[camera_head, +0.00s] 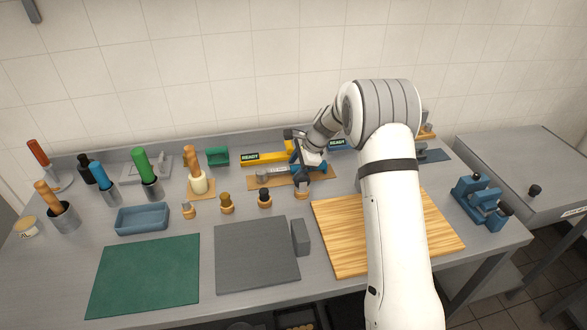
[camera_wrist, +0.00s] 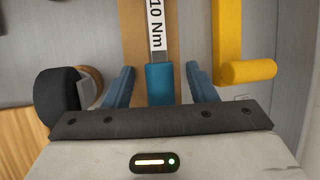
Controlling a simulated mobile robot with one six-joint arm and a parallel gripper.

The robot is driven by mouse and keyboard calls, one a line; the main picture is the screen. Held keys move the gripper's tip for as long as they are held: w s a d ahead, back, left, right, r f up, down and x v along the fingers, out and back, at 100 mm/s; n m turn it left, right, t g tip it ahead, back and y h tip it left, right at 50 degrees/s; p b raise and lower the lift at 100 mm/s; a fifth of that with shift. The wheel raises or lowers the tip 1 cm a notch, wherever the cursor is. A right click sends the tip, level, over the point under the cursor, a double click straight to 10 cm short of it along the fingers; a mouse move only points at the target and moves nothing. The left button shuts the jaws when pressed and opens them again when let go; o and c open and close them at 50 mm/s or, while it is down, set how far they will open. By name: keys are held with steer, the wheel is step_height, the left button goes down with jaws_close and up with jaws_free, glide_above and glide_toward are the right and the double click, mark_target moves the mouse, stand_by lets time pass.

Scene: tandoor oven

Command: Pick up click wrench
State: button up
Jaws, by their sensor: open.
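The click wrench (camera_head: 277,170) lies on a brown board (camera_head: 257,185) near the back of the bench; my gripper hides part of it in the head view. In the wrist view its blue handle part (camera_wrist: 160,84) and a white "10 Nm" label (camera_wrist: 156,22) show, with the shaft running away from me. My gripper (camera_wrist: 160,83) is open. Its two blue fingers stand on either side of the blue part, with gaps on both sides. In the head view my gripper (camera_head: 303,168) is over the right part of the board.
A yellow bar marked READY (camera_head: 262,158) lies just behind; its bent yellow end (camera_wrist: 246,71) is close to my right finger. A black round knob (camera_wrist: 57,103) is close to my left finger. A wooden cutting board (camera_head: 335,240) lies in front.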

steer(key=shift+c, duration=0.2)
steer(key=shift+s, duration=0.1)
jaws_close()
stand_by(0.5)
